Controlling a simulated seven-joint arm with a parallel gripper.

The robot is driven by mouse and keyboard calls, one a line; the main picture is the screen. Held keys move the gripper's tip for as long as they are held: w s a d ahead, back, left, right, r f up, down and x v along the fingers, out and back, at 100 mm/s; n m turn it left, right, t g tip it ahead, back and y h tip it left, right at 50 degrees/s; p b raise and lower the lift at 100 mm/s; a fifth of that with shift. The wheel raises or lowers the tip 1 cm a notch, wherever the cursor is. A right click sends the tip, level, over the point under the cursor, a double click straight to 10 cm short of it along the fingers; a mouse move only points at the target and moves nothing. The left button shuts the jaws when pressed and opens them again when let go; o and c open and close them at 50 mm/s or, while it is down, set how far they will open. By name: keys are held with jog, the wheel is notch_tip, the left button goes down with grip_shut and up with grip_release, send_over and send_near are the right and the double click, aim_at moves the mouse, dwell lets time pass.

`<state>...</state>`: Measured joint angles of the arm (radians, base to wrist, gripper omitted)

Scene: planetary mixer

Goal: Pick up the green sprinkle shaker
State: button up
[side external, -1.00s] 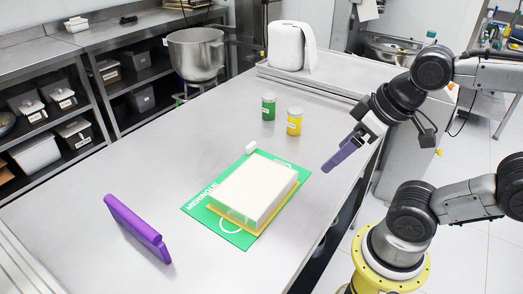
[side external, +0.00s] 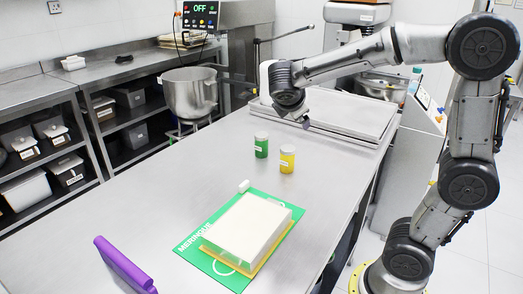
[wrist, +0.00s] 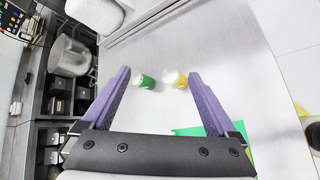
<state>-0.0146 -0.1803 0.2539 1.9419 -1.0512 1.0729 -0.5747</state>
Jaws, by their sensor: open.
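The green sprinkle shaker (side external: 261,146) stands upright on the steel table, just left of the yellow shaker (side external: 287,160), with a small gap between them. In the wrist view the green shaker (wrist: 146,83) and yellow shaker (wrist: 174,78) both appear between my purple fingers, beyond the fingertips. My gripper (wrist: 159,73) is open and empty, and touches neither shaker. The green one lies nearer the left finger. In the side view my wrist is behind the shakers and above the table; the fingers are mostly hidden there.
A white slab (side external: 247,226) lies on the green meringue mat (side external: 190,246) in front of the shakers. A small white block (side external: 243,186) is near the mat. A paper roll (wrist: 95,12) is behind. Table left of the shakers is clear.

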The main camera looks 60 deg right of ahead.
aim_at(261, 147)
jog(key=w+d+f+n+h, duration=0.25)
jog(key=w+f+n, duration=0.55)
jog(key=w, duration=0.6)
jog(key=shift+h, duration=0.35)
jog(key=f, duration=0.6)
jog(key=w+f, duration=0.1)
jog(key=f, duration=0.2)
jog(key=shift+a+f, duration=0.2)
jog(key=shift+f, duration=0.05)
jog(key=x, duration=0.7)
jog(key=shift+w+r+x, duration=0.1)
jog(key=shift+x, duration=1)
jog(key=shift+w+r+x, duration=0.1)
jog(key=shift+r+x, duration=0.05)
jog(key=shift+x, duration=0.9)
jog(key=shift+w+r+x, duration=0.1)
jog(key=shift+x, duration=1)
grip_shut()
